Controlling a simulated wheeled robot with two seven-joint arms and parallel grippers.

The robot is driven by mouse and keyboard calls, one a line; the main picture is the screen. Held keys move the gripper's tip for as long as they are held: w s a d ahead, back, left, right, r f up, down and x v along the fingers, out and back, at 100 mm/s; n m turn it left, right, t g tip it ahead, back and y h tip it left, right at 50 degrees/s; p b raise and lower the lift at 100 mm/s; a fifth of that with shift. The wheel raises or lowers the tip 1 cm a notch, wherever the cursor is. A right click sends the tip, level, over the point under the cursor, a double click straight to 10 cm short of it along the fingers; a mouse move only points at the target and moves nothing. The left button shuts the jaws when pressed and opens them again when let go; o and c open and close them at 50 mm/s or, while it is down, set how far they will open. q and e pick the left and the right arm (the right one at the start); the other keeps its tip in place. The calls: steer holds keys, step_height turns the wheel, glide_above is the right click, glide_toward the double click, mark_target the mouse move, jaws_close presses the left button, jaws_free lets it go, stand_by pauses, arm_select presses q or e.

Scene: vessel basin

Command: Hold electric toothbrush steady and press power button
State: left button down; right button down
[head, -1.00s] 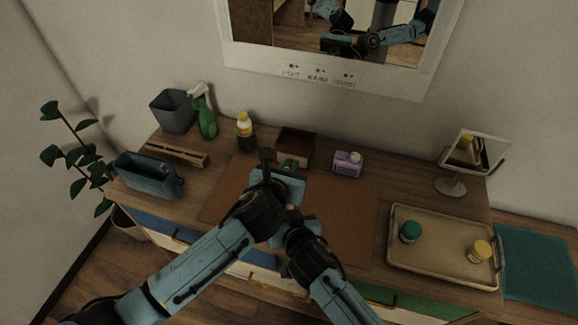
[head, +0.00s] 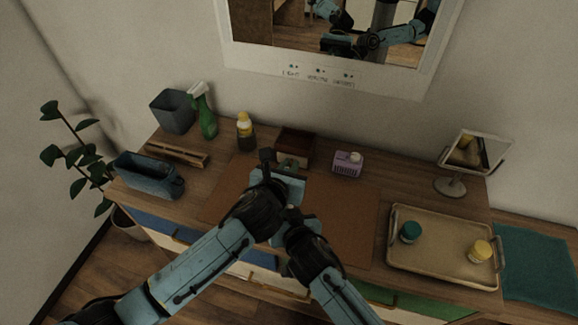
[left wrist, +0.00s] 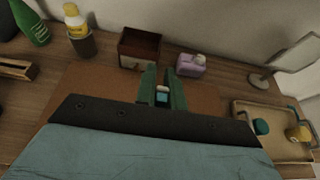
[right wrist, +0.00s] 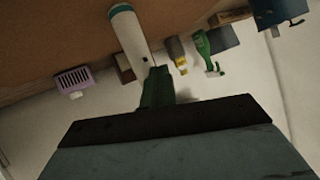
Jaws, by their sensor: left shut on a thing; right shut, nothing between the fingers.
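The electric toothbrush (right wrist: 129,40) shows in the right wrist view as a white cylinder with a teal band near one end. My left gripper (left wrist: 162,95) is shut on it, with a small white and teal part visible between the green fingers. In the head view the left gripper (head: 289,165) is over the brown mat, and the toothbrush is mostly hidden by my arms. My right gripper (right wrist: 157,86) is shut and empty, its fingertips close beside the toothbrush body. I cannot tell whether they touch it.
The brown mat (head: 343,213) lies mid-counter. Behind it stand a dark red box (head: 295,143), a purple dispenser (head: 347,165), a yellow-topped bottle (head: 245,125) and a green spray bottle (head: 207,120). A tray (head: 437,258) with two jars and a small mirror (head: 477,153) are at right.

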steer(key=shift+s+a, duration=0.15)
steer(key=shift+s, duration=0.4)
arm_select(q)
steer(key=c, duration=1.4)
jaws_free()
arm_select(e)
steer(key=s+a, duration=0.2)
steer(key=s, duration=0.3)
steer(key=shift+s, duration=0.35)
arm_select(q)
steer(key=shift+s, duration=0.1)
steer(key=v, duration=1.2)
